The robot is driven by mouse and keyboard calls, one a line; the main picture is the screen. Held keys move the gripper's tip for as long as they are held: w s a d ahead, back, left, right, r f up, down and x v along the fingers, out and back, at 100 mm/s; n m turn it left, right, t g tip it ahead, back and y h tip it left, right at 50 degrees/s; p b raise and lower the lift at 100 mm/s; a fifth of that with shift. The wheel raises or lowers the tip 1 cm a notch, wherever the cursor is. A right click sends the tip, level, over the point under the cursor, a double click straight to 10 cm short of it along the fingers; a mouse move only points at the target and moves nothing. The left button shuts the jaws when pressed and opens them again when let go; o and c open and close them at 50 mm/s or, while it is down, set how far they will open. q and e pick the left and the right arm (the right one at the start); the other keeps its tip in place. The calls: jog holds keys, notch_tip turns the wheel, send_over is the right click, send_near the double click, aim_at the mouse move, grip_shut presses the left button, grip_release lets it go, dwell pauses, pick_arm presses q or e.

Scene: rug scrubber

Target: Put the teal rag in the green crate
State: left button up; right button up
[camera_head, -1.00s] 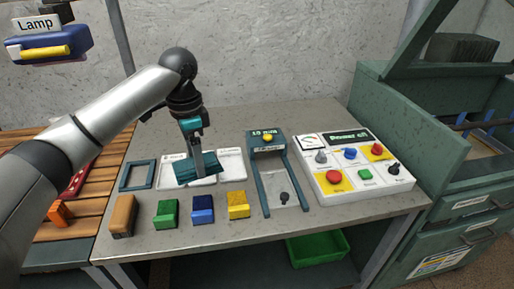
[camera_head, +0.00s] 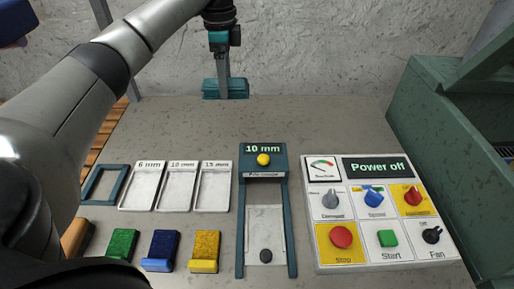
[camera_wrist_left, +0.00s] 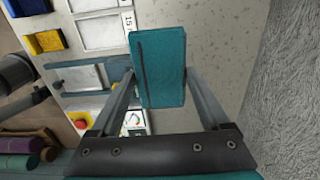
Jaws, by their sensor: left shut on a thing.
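My left gripper (camera_head: 224,82) is shut on the teal rag (camera_head: 238,89), which looks like a folded teal block. It holds the rag at the back of the grey table, near the wall. In the left wrist view the rag (camera_wrist_left: 160,66) sits between the two fingers, with table surface behind it. The green crate is not in view now. My right gripper is not in view.
The table (camera_head: 310,118) carries white trays (camera_head: 177,187), coloured blocks (camera_head: 160,250), a teal-framed gauge (camera_head: 265,215) and a control panel (camera_head: 380,215) reading "Power off". A green cabinet (camera_head: 440,140) stands at the right. The table's back strip is clear.

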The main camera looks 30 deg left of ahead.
pick_arm(q)
jog(key=b, duration=0.1)
send_over(231, 150)
notch_tip(231, 150, down, 6)
notch_tip(231, 150, down, 8)
jog(key=shift+f+b, duration=0.25)
jog(key=shift+b, duration=0.75)
notch_tip(231, 150, down, 4)
jog(key=shift+d+f+b, duration=0.1)
jog(key=shift+b, duration=0.4)
jog(key=shift+f, duration=0.45)
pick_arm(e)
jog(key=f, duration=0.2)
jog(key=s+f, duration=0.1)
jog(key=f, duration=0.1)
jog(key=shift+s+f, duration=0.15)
pick_arm(q)
jog(key=shift+f, duration=0.15)
jog(key=o, duration=1.2)
